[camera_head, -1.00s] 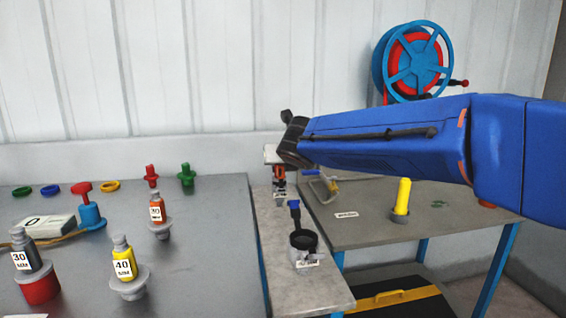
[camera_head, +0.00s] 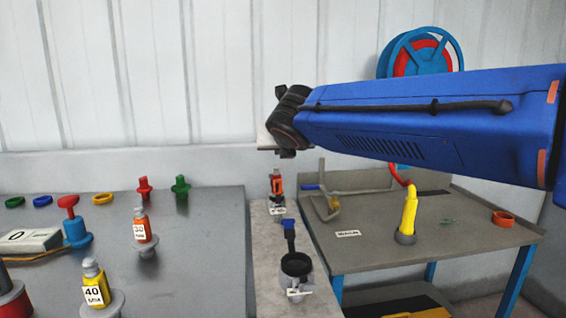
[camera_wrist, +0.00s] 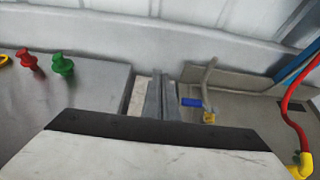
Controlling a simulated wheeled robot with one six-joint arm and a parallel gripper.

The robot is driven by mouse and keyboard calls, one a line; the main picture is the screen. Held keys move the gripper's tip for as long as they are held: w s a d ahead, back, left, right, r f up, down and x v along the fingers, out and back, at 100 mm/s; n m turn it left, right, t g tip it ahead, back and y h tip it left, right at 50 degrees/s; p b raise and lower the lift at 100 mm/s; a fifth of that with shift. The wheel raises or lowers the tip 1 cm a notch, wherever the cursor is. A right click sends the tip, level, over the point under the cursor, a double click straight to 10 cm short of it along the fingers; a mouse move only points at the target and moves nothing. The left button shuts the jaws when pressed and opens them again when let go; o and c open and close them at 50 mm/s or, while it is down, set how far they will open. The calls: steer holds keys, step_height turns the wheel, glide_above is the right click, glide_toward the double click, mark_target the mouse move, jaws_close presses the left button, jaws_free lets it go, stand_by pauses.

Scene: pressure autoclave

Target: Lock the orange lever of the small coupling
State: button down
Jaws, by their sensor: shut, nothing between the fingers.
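The small coupling with its orange lever (camera_head: 277,184) stands on the narrow grey ledge (camera_head: 270,250) between the two tables. The orange part looks upright, but whether it is locked is too small to tell. My gripper (camera_head: 286,153) is above it and apart from it in the head view, partly hidden by my dark wrist. In the wrist view, the grey fingers of my gripper (camera_wrist: 161,98) are together and empty. The orange lever cannot be made out in that view. A larger coupling with a dark ring (camera_head: 296,265) and a blue-tipped lever (camera_head: 290,230) stands nearer on the ledge.
The left table (camera_head: 200,270) holds an orange bottle (camera_head: 140,228), a yellow bottle (camera_head: 95,288) and red and green plugs. The right table (camera_head: 440,240) carries a yellow nozzle (camera_head: 408,218) on a red hose and a bent grey frame (camera_head: 330,205). A white wall stands behind.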

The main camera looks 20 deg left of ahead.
steer(key=shift+s+d+r, duration=0.15)
steer(key=shift+s+r, duration=0.05)
steer(key=shift+r, duration=0.7)
steer(key=shift+d, duration=0.1)
steer(key=w+d+f+m+g+h, duration=0.15)
steer(key=d+f+m, duration=0.4)
steer(key=d, duration=0.85)
steer(key=d+f+m+t+h, duration=0.1)
steer(key=d+f+m+h, duration=0.15)
steer(key=d+m, duration=0.85)
steer(key=s+d+f+m+g+h, duration=0.1)
steer(key=s+d+f+m, duration=0.25)
steer(key=d, duration=0.55)
steer(key=s+d+f+m+g+h, duration=0.1)
steer(key=s+d+f+m, duration=0.25)
steer(key=d, duration=0.65)
steer(key=s+d+f+m+g, duration=0.2)
steer(key=s+d+f+m, duration=0.5)
steer(key=s, duration=0.4)
steer(key=s+d+f+m+g, duration=0.1)
steer(key=s+d+f+m, duration=0.5)
steer(key=s+f+m, duration=0.4)
steer(key=shift+s+d+m+g, duration=0.35)
steer(key=shift+s+m, duration=0.25)
steer(key=shift+m, duration=0.15)
